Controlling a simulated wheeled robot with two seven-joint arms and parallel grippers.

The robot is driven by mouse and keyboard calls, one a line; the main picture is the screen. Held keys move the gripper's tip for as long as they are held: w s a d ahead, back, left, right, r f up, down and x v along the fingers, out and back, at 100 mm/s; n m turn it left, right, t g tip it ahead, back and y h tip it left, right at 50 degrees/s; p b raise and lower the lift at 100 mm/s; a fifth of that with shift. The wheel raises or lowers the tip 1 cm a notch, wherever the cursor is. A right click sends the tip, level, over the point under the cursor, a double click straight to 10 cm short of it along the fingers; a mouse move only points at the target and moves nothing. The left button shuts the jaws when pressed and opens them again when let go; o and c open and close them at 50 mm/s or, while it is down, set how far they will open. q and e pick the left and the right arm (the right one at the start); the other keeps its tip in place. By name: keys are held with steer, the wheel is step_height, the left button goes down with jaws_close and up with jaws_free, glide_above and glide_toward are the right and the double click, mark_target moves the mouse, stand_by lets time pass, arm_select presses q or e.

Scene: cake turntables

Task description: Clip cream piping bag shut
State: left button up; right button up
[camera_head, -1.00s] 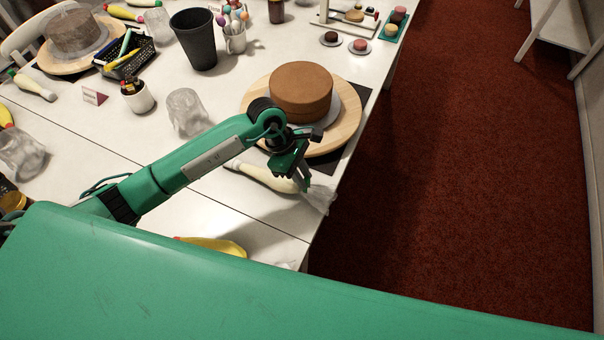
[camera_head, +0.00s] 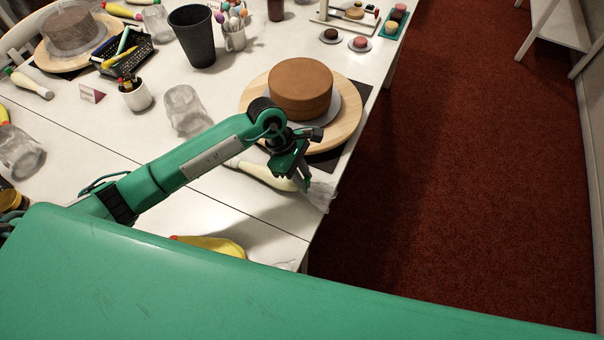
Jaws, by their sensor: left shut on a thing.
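A cream piping bag (camera_head: 264,175) lies on the white table near its right edge, in front of the brown cake. Its body is pale cream, and its clear, crumpled end (camera_head: 322,195) reaches to the table edge. My left gripper (camera_head: 303,182) points down at the bag where the cream part meets the clear end. It is shut on the bag there. The fingertips are small and partly hidden by the gripper body. I cannot make out a separate clip. My right gripper is not in view.
A brown cake (camera_head: 300,88) stands on a round wooden turntable (camera_head: 345,122) just behind the gripper. A clear cup (camera_head: 185,110) and a yellow bag (camera_head: 212,245) are nearby. A black cup (camera_head: 192,38) stands farther back. Open red carpet (camera_head: 450,190) lies right of the table.

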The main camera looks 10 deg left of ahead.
arm_select(q)
steer(key=shift+f+b, duration=0.7)
steer(key=shift+b, duration=0.1)
stand_by(0.9)
steer(key=o, duration=0.9)
steer(key=shift+r, duration=0.1)
steer(key=shift+r+p, duration=1.1)
steer(key=shift+r, duration=1.85)
